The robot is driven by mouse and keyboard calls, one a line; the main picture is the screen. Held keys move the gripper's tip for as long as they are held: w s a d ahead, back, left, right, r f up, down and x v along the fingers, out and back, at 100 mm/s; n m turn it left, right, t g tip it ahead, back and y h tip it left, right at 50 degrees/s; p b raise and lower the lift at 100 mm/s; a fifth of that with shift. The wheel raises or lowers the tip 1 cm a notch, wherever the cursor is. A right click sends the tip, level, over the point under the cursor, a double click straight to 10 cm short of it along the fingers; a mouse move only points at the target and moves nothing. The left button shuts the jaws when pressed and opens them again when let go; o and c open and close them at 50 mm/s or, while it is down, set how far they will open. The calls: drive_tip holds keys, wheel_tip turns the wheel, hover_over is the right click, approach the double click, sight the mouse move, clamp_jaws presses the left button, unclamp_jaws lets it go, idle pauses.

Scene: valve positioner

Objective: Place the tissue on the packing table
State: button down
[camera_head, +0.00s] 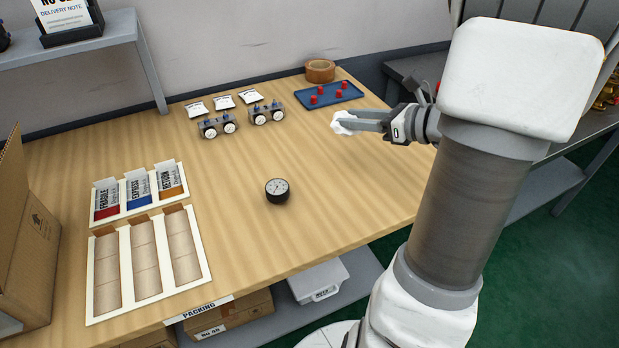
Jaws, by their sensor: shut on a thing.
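A white crumpled tissue (341,124) is in the jaws of my gripper (348,122). My gripper is shut on it, and the fingers point left. The gripper and tissue appear over the right part of the wooden packing table (330,210). I cannot tell from this one view how high the tissue is above the table top, or whether it touches it. Part of the tissue is hidden by the fingers.
A black round gauge (277,190) lies mid-table. A blue tray (328,95) with red parts, a tape roll (320,71) and two gauge units (218,126) stand at the back. White trays (205,262) and a cardboard box (35,240) are left. The front right table is clear.

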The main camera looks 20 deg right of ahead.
drive_tip(key=shift+w+a+f, duration=0.1)
drive_tip(key=shift+a+f, duration=0.15)
drive_tip(key=shift+a, duration=0.05)
drive_tip(key=b, duration=0.4)
hover_over(301, 164)
wheel_tip(301, 164, down, 7)
drive_tip(key=shift+r, duration=0.15)
drive_tip(key=shift+f+b, duration=0.8)
drive_tip(key=shift+f, duration=1.1)
drive_tip(key=shift+f, duration=0.2)
drive_tip(key=shift+c, duration=2.4)
unclamp_jaws()
drive_tip(key=shift+r, duration=0.1)
